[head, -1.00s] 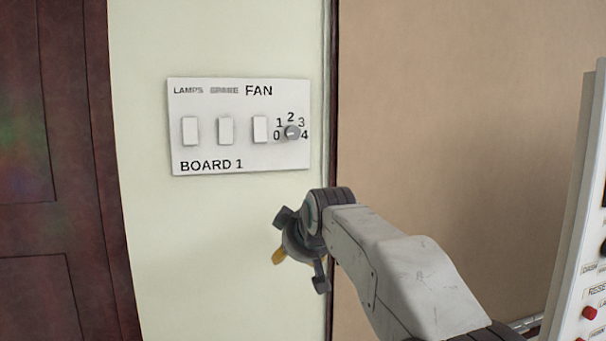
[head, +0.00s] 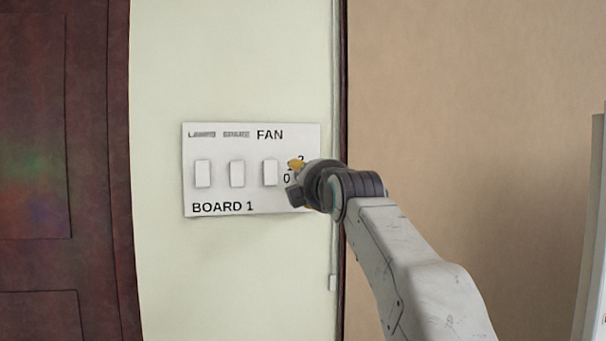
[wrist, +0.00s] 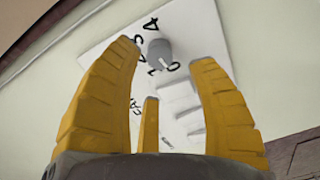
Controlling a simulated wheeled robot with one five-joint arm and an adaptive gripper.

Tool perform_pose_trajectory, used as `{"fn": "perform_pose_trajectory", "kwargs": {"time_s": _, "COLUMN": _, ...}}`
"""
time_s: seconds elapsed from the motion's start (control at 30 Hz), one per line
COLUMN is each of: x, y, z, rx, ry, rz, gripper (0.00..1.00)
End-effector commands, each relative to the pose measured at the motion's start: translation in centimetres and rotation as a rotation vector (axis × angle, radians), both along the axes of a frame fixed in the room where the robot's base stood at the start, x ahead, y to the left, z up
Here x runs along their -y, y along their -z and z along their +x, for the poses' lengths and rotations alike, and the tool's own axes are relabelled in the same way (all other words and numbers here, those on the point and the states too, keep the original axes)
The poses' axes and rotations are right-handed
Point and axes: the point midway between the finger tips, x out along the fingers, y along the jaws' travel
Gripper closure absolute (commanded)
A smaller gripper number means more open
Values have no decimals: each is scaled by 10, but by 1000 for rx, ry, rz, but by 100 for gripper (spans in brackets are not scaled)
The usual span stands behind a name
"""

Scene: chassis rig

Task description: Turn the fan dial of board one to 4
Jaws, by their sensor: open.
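Board one (head: 220,208) is a white wall plate marked BOARD 1, with LAMPS, SPARE and FAN labels. Its fan dial, hidden behind my gripper in the head view, shows in the wrist view as a grey round knob (wrist: 158,51). Its pale pointer mark appears to face the 0. The numbers, including the 4 (wrist: 150,24), circle it. My gripper (head: 298,172) is in front of the board's right end. In the wrist view my yellow fingers (wrist: 166,54) are spread open, with the knob showing between their tips; I cannot tell whether they touch it.
White rocker switches (head: 237,174) sit on the board left of the dial. A dark wooden door (head: 60,120) is at the left. A dark vertical trim (head: 346,80) borders the tan wall (head: 460,120) on the right. A pale panel edge (head: 593,240) stands at far right.

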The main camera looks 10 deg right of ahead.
Motion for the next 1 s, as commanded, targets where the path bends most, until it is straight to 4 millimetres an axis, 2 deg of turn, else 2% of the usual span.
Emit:
{"fn": "perform_pose_trajectory", "kwargs": {"time_s": 0.2, "x": 0, "y": -3, "z": 29, "rx": -1, "ry": 0, "rz": 2, "gripper": 47}}
{"fn": "perform_pose_trajectory", "kwargs": {"time_s": 0.4, "x": 0, "y": -2, "z": 47, "rx": -1, "ry": 0, "rz": 3, "gripper": 47}}
{"fn": "perform_pose_trajectory", "kwargs": {"time_s": 0.6, "x": 0, "y": -1, "z": 54, "rx": 0, "ry": 0, "rz": 3, "gripper": 47}}
{"fn": "perform_pose_trajectory", "kwargs": {"time_s": 0.9, "x": 0, "y": 0, "z": 54, "rx": 0, "ry": 0, "rz": 3, "gripper": 45}}
{"fn": "perform_pose_trajectory", "kwargs": {"time_s": 1.0, "x": 0, "y": 0, "z": 54, "rx": 0, "ry": 0, "rz": 3, "gripper": 54}}
